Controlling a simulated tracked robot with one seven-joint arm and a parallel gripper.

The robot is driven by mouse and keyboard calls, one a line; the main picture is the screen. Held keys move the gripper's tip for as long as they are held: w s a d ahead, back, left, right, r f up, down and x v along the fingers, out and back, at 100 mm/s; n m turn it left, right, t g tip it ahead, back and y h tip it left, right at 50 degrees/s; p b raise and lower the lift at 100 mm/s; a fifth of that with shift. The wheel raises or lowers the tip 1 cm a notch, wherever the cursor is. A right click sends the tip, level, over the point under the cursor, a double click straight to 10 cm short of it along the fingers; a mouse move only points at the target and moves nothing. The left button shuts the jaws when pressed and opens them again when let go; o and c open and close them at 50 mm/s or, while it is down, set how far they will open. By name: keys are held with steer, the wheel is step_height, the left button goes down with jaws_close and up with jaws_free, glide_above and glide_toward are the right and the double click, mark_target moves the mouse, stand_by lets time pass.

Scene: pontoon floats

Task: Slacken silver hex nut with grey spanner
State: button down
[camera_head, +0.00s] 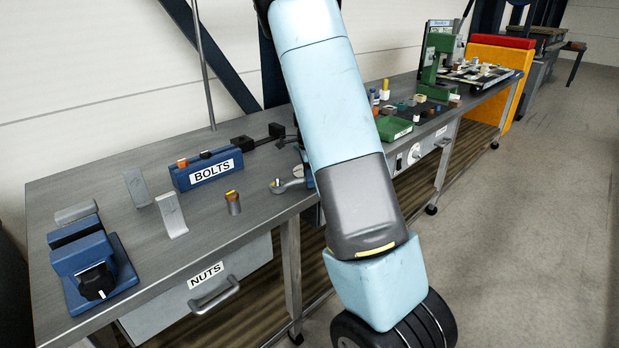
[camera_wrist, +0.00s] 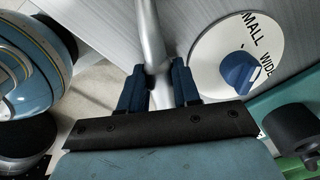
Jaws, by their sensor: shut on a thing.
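The grey spanner (camera_wrist: 150,32) is a pale metal bar running up from between my fingers in the wrist view. My gripper (camera_wrist: 157,72) has two dark blue fingers, shut on the bar from both sides. In the head view the spanner's head (camera_head: 289,185) shows at the bench's front edge, left of my arm. It is at a small upright piece with a yellowish top (camera_head: 277,183). I cannot tell whether this is the silver hex nut or whether the spanner is around it. My arm hides the gripper and the handle there.
A short metal post with a yellow top (camera_head: 233,203) stands to the left. A blue BOLTS rack (camera_head: 208,168), angled metal plates (camera_head: 171,215) and a blue vise (camera_head: 92,268) are also on the bench. A round SMALL/WIDE dial (camera_wrist: 222,58) is close right of my gripper.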

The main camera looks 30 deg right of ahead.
steer(key=shift+w+d, duration=0.15)
steer(key=shift+w+n, duration=0.25)
steer(key=shift+n, duration=0.25)
steer(key=shift+w+d+n, duration=0.15)
steer(key=shift+w+n, duration=0.6)
steer(key=shift+n, duration=0.05)
stand_by(0.5)
steer(key=shift+w, duration=0.2)
steer(key=shift+w+n, duration=0.2)
steer(key=shift+n, duration=0.2)
steer(key=shift+w+n, duration=0.25)
steer(key=shift+n, duration=0.05)
steer(key=shift+w+f+n, duration=0.1)
steer(key=shift+w+n, duration=0.35)
steer(key=shift+n, duration=0.05)
stand_by(0.6)
steer(key=shift+s, duration=0.15)
